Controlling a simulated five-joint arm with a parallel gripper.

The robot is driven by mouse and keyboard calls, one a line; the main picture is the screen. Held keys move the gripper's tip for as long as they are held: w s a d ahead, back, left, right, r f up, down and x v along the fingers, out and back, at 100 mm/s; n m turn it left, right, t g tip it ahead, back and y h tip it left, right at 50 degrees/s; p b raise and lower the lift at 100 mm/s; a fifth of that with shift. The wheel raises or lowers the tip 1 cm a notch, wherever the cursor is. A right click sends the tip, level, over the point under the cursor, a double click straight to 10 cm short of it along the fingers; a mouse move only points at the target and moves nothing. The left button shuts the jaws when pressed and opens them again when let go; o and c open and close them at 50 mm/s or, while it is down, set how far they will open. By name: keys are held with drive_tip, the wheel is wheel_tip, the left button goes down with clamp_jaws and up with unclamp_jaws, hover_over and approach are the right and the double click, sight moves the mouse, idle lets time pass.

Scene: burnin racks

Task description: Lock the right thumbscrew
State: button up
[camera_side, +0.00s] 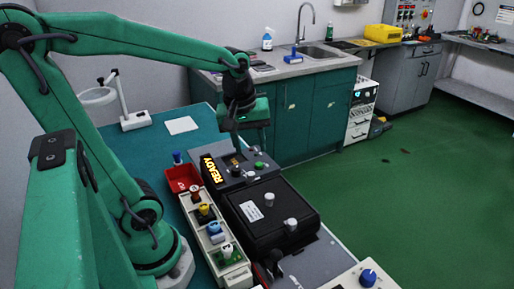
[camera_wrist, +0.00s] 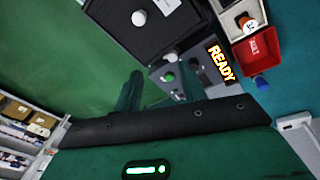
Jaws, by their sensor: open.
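A black box (camera_side: 262,212) with a white label stands on the workbench. Two pale thumbscrews sit on it, one (camera_side: 269,199) farther back and one (camera_side: 290,224) nearer the side camera; I cannot tell for sure which counts as right. In the wrist view, one pale thumbscrew (camera_wrist: 138,18) shows near the edge of the black box (camera_wrist: 110,18), which is cut off at the top. My gripper (camera_side: 238,148) is open and empty, above the grey control panel behind the box. Its fingers also show in the wrist view (camera_wrist: 158,90), apart from both thumbscrews.
The grey panel carries a lit READY sign (camera_side: 208,169), a green button (camera_side: 259,165) and small knobs. A red tray (camera_side: 183,179) and a pale rack (camera_side: 213,232) with coloured pieces stand left of the box. A blue knob (camera_side: 368,277) sits at the front right.

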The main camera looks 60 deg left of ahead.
sight(251, 173)
drive_tip(key=shift+w+a+f+n+g, duration=0.4)
drive_tip(key=shift+a+f+n, duration=0.3)
drive_tip(key=shift+n, duration=0.65)
drive_tip(key=shift+w+a+f+n+g, duration=0.4)
drive_tip(key=shift+a+f+n, duration=0.35)
drive_tip(key=shift+n, duration=0.65)
drive_tip(key=shift+w+a+f+n+g, duration=0.3)
drive_tip(key=shift+w+a+f+n, duration=0.2)
drive_tip(key=shift+a+n, duration=0.6)
drive_tip(key=shift+d+n, duration=0.25)
drive_tip(key=shift+f, duration=0.15)
drive_tip(key=shift+f, duration=3.85)
drive_tip(key=shift+c, duration=0.2)
clamp_jaws()
